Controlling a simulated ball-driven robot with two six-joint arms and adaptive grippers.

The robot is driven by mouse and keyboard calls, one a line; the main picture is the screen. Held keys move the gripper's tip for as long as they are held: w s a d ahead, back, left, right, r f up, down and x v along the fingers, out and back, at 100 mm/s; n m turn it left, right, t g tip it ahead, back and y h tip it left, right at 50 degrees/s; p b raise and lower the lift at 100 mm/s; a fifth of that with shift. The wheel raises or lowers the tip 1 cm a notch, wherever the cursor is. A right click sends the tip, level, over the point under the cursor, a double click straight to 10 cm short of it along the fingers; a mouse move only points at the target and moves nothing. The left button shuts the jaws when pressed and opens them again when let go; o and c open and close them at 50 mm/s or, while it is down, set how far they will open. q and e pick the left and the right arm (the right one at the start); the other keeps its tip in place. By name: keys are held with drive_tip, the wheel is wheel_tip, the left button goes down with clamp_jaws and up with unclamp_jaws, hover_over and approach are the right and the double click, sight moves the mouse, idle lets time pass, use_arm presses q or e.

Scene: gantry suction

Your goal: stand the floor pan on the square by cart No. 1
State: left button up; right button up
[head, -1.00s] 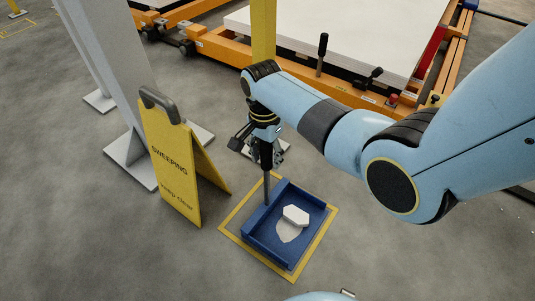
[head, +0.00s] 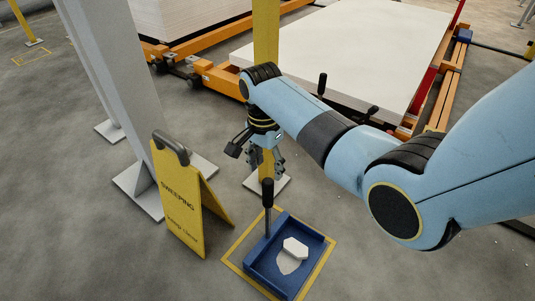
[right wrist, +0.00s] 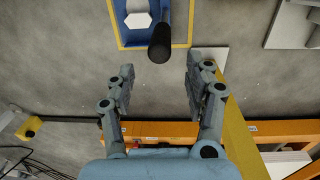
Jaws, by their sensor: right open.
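The blue floor pan (head: 253,262) stands on the floor inside a yellow outlined square (head: 229,256), and a white block (head: 295,248) lies in it. Its upright handle (head: 267,206) has a black grip at the top. In the right wrist view the black grip (right wrist: 161,42) shows end-on beyond the fingers, with the pan (right wrist: 127,38) behind it. My right gripper (head: 266,168) is open and empty, above the handle and apart from it; its spread fingers also show in the right wrist view (right wrist: 157,85). My left gripper is not in view.
A yellow folding sweeping sign (head: 180,212) stands just left of the pan. Grey column legs (head: 110,100) rise behind it, and a yellow post (head: 265,35) stands behind my gripper. An orange cart with white boards (head: 350,45) is at the back. Floor in front is clear.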

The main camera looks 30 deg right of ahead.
drive_tip(key=shift+r, duration=0.4)
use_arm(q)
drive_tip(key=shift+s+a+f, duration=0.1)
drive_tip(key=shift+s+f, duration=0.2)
use_arm(e)
drive_tip(key=s+d+f+n, duration=0.1)
drive_tip(key=s+n, duration=0.6)
drive_tip(key=s, duration=0.9)
drive_tip(key=s+d+f+n+t, duration=0.1)
drive_tip(key=s+n, duration=0.6)
drive_tip(key=s, duration=0.8)
drive_tip(key=shift+s+d+f+n+t+h, duration=0.3)
drive_tip(key=shift+s+d+f, duration=0.1)
drive_tip(key=shift+d+f, duration=0.2)
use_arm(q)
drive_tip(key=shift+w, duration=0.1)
